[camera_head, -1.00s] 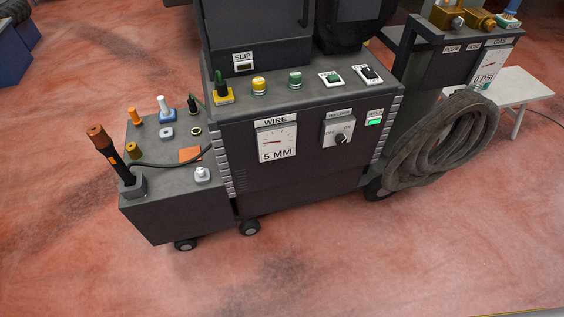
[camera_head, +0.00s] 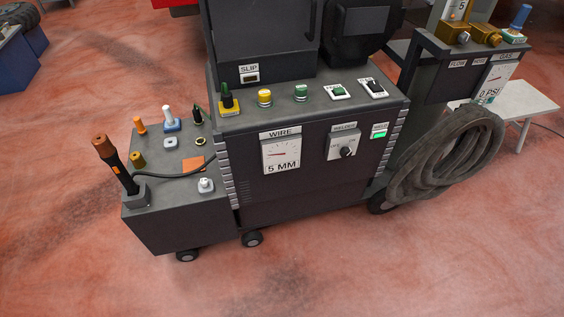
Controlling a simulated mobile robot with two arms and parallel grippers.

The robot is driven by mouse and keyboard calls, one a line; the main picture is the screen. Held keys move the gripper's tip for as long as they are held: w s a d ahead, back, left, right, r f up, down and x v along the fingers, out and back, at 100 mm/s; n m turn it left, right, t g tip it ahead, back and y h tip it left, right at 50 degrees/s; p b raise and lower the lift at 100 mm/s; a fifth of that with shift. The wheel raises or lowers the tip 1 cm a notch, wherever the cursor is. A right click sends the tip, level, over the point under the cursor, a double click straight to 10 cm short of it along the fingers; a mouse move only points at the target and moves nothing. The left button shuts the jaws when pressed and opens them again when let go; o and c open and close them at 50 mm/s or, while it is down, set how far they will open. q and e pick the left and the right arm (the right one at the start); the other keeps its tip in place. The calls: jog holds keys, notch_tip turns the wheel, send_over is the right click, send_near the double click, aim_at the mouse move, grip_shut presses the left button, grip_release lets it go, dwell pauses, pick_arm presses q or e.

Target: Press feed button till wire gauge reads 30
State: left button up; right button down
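The wire gauge (camera_head: 281,157) is on the front of the dark welding machine (camera_head: 300,190) and reads 5 MM. On the machine's top ledge stand a green knob on a yellow base (camera_head: 228,100), a yellow button (camera_head: 264,97), a green button (camera_head: 300,92), a green switch on a white plate (camera_head: 337,92) and a black switch on a white plate (camera_head: 373,88). Their small labels are too small to read, so I cannot tell which one is the feed button. Neither of my grippers is in view.
A welding torch (camera_head: 115,165) stands in a holder on the lower side box at left. A coiled hose (camera_head: 450,155) hangs at right by the gas gauge (camera_head: 497,83), which reads 0 PSI. A white table (camera_head: 525,100) is behind. The red floor in front is clear.

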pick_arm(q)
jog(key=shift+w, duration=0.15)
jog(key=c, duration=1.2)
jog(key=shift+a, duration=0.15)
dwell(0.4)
